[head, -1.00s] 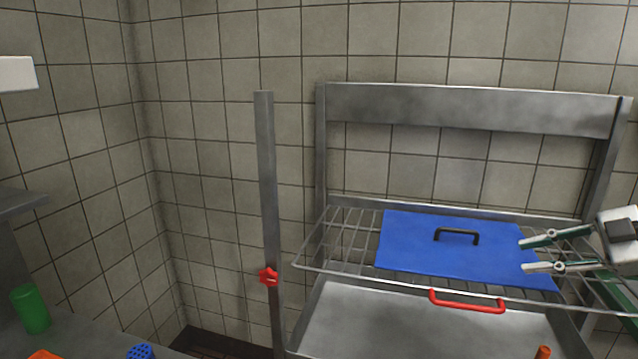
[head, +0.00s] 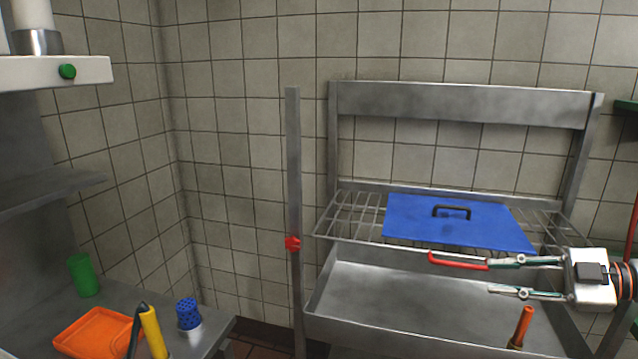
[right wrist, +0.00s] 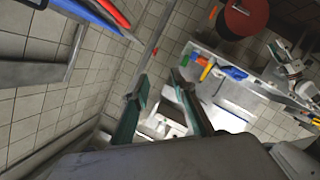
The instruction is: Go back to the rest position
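My right gripper (head: 508,277) is open at the right of the head view. Its two fingers point left, apart, with nothing between them. It appears in front of the steel sink frame, just below the blue board (head: 455,224) with the black handle. In the right wrist view its fingers (right wrist: 160,103) are also spread and empty. The upper finger overlaps the end of the red handle (head: 457,262) in the head view; I cannot tell whether they touch. My left gripper is not in the head view.
The blue board lies on a wire rack (head: 352,215) above the steel basin (head: 385,290). A steel post (head: 294,180) with a red knob stands left of it. At left, a counter holds an orange tray (head: 92,332), a green cup (head: 83,275) and a blue perforated holder (head: 188,313).

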